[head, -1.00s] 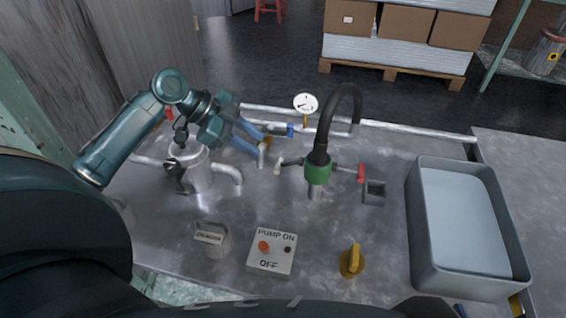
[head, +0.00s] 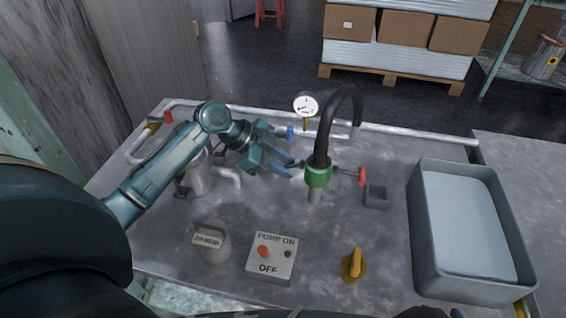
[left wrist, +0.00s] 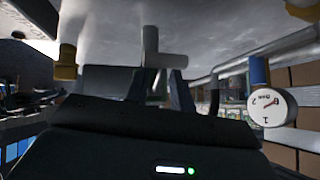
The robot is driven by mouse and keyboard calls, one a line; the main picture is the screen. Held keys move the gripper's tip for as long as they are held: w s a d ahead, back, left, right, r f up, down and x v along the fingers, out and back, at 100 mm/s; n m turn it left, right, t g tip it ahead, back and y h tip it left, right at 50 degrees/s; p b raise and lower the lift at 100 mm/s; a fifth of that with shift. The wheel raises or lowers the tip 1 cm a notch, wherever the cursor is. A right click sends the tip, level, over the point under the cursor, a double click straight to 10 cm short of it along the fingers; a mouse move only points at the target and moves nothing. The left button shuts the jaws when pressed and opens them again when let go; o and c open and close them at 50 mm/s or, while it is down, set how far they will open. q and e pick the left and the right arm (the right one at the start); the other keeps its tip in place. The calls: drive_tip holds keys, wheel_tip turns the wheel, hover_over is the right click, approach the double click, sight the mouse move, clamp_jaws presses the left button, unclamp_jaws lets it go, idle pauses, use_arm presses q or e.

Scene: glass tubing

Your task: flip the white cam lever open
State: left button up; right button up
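The black hose (head: 321,135) ends in a green coupling (head: 318,176) on a pipe stub of the metal bench. A red lever (head: 362,176) sticks out on the coupling's right. The white cam lever is not clearly visible now; my left fingers cover the area on the coupling's left. My left gripper (head: 287,164) has its fingers apart, pointing at the coupling from the left. In the left wrist view, which looks inverted, a pale T-shaped piece (left wrist: 165,60) shows by the fingertips; I cannot tell whether it is the lever or is touched. My right gripper is not in view.
A pressure gauge (head: 305,105) and pipe run (head: 410,133) stand behind the coupling. A small grey box (head: 376,195) and a large grey tub (head: 424,245) are to the right. A pump switch box (head: 271,257) and yellow handle (head: 354,264) stand in front.

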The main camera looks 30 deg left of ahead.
use_arm(q)
clamp_jaws()
